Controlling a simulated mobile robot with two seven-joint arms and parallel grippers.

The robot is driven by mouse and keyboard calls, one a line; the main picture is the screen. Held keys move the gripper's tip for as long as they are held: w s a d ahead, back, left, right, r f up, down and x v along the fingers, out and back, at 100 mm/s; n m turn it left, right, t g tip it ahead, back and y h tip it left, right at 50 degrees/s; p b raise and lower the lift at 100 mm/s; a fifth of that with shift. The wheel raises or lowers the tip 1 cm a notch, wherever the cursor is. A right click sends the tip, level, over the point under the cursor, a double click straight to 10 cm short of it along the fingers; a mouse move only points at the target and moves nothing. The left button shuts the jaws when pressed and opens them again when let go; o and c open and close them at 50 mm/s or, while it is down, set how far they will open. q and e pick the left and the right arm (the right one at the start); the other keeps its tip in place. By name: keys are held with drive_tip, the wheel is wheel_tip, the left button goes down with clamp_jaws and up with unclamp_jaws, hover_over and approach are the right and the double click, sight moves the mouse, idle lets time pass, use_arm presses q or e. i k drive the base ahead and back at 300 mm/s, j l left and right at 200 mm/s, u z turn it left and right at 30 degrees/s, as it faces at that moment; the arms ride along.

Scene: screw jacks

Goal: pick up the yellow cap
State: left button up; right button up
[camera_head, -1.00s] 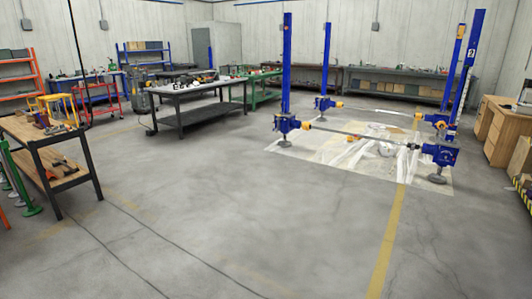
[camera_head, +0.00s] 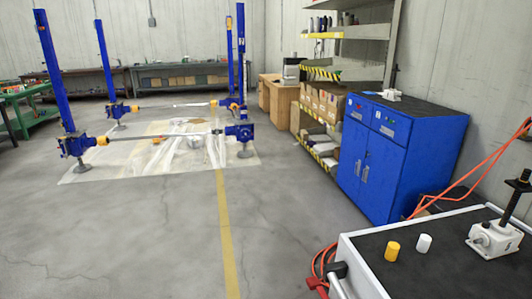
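The yellow cap (camera_head: 392,251) stands upright on the black top of a workbench (camera_head: 374,275) at the lower right. A white cap (camera_head: 424,243) of similar size stands just to its right, apart from it. A white screw jack (camera_head: 494,238) with a dark vertical screw stands farther right on the same bench, partly cut off by the picture edge. Neither of my grippers shows in the head view.
A blue cabinet (camera_head: 395,160) stands behind the bench, with orange cables (camera_head: 465,170) beside it. Shelves with boxes (camera_head: 320,103) stand by the wall. Blue lifting columns (camera_head: 72,143) stand at the left on a pale sheet. The grey floor in front is clear.

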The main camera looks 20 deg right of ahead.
sight(393, 248)
drive_tip(key=i+z, duration=0.1)
drive_tip(key=z, duration=0.35)
drive_tip(key=i+j+z, duration=0.1)
drive_tip(key=z, duration=0.35)
drive_tip(key=i+j+z, duration=0.1)
drive_tip(key=j+z, duration=0.15)
drive_tip(key=z, duration=0.2)
drive_tip(key=i+j+z, duration=0.1)
drive_tip(key=z, duration=0.25)
drive_tip(key=j+z, duration=0.35)
drive_tip(key=i+j+z, duration=0.1)
drive_tip(key=z, duration=0.25)
drive_tip(key=j+z, duration=0.7)
drive_tip(key=j, duration=0.2)
